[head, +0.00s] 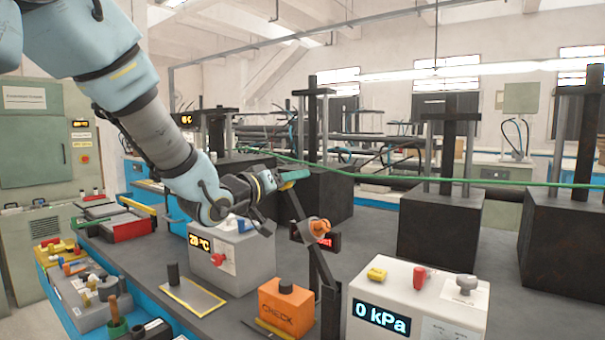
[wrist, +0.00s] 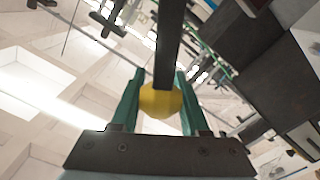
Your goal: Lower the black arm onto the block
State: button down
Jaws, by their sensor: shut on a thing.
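The black arm (head: 312,250) is a thin dark bar raised steeply from a pivot post beside the orange block. An orange clamp-like part sits partway along it. The block (head: 287,308) is orange, marked CHECK, with a black knob on top, and stands on the bench left of the post. My gripper (head: 295,178) is at the bar's upper end, above the block. In the wrist view, my gripper's green fingers (wrist: 159,76) are shut around a yellow knob (wrist: 160,102) on the black bar. The block cannot be made out there.
Another grey box with a temperature display (head: 235,258) stands behind left. A yellow-edged plate (head: 193,297) lies left. Large dark blocks (head: 437,228) with posts stand behind right.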

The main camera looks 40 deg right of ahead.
jog(key=shift+w+a+f+n+b, duration=0.2)
jog(key=shift+w+a+f+n, duration=0.35)
jog(key=shift+w+f+n, duration=2.25)
jog(key=shift+w+a+f+n+b, duration=0.2)
jog(key=shift+w+a+f+n, duration=0.65)
jog(key=shift+f, duration=3.4)
jog(key=shift+w+a+f+n+b, duration=0.2)
jog(key=shift+w+f+n, duration=2.05)
jog(key=shift+f, duration=1.3)
jog(key=shift+s+f, duration=0.15)
jog(key=shift+f, duration=0.05)
jog(key=c, duration=0.7)
grip_release()
jog(key=o, duration=0.3)
jog(key=shift+r, duration=0.1)
jog(key=b+v, duration=0.2)
jog(key=v, duration=0.8)
jog(key=shift+a+b, duration=0.3)
jog(key=shift+a, duration=0.05)
